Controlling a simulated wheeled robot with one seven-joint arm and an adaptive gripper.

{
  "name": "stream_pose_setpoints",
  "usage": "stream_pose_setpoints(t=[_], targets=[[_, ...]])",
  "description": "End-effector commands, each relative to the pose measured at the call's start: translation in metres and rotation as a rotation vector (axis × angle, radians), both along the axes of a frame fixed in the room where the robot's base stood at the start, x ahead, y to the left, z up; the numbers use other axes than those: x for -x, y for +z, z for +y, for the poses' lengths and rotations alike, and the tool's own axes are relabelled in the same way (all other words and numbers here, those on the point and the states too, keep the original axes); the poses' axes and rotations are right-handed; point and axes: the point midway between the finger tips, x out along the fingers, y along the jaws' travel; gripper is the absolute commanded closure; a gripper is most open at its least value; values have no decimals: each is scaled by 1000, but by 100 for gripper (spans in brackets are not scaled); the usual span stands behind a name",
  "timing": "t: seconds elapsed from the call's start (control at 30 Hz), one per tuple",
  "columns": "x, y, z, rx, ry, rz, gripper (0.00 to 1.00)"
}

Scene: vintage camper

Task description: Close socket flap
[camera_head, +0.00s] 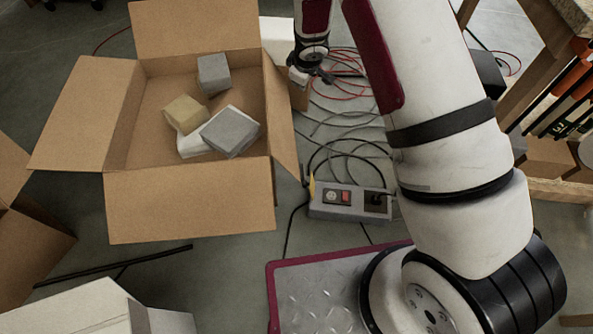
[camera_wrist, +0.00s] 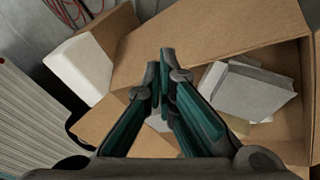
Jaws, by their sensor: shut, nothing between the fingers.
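A grey socket box (camera_head: 350,202) lies on the floor in the head view, right of the large cardboard box. Its top shows a round socket (camera_head: 330,196), a red switch and a dark section on the right. A small yellow flap (camera_head: 312,187) stands up at its left end; its exact angle is hard to tell. My gripper (camera_wrist: 162,72) is shut and empty in the wrist view, above a cardboard box flap. In the head view, my gripper is at top centre, beyond the socket box and well apart from it. The wrist view does not show the socket box.
The open cardboard box (camera_head: 190,202) holds several grey and tan blocks. Black and red cables (camera_head: 345,125) lie loose on the floor behind the socket box. A wooden bench (camera_head: 545,75) stands at right. A white block (camera_wrist: 82,68) lies beside the cardboard flaps.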

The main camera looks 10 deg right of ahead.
Motion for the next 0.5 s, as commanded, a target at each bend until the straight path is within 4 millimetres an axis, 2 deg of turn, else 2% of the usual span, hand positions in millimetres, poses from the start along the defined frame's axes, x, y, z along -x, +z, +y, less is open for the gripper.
stream_pose_setpoints(t=[0.03, 0.2, 0.3, 0.4, 0.5], targets=[[5, -46, 9, 1, 49, 41, 100], [35, -162, 33, -13, 207, 177, 100], [60, -218, 42, -20, 286, 259, 100], [82, -259, 45, -25, 341, 327, 100], [97, -283, 46, -28, 374, 371, 100]])
